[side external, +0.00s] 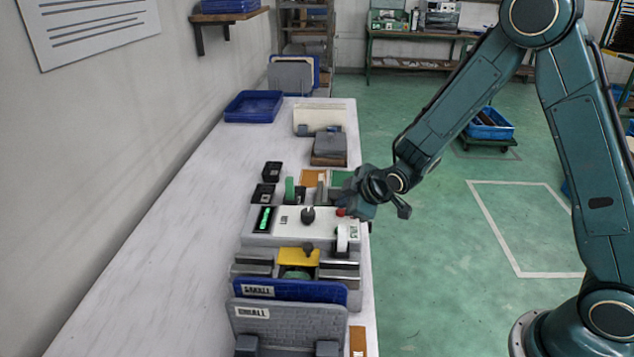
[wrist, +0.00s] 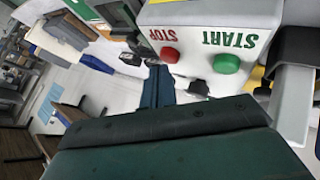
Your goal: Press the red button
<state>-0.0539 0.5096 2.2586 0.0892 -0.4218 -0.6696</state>
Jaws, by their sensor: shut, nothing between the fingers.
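The red button (wrist: 169,55) sits on a white panel (wrist: 200,48) in the wrist view, beside upside-down red STOP lettering. A green button (wrist: 226,64) sits to its right, by upside-down green START lettering. My gripper (wrist: 158,74) is shut and empty, its blue-grey fingertips just below and left of the red button in the picture. I cannot tell whether they touch it. In the side view the red button (side external: 340,212) shows at the panel's right end, with my gripper (side external: 350,203) right beside it. The green button is hidden there.
A white control box (side external: 284,228) with a black knob (side external: 308,214) stands on the long white table (side external: 170,235). A yellow part (side external: 298,257) and blue and grey panels stand in front of it. Small black boxes and coloured plates lie behind. The table's left side is clear.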

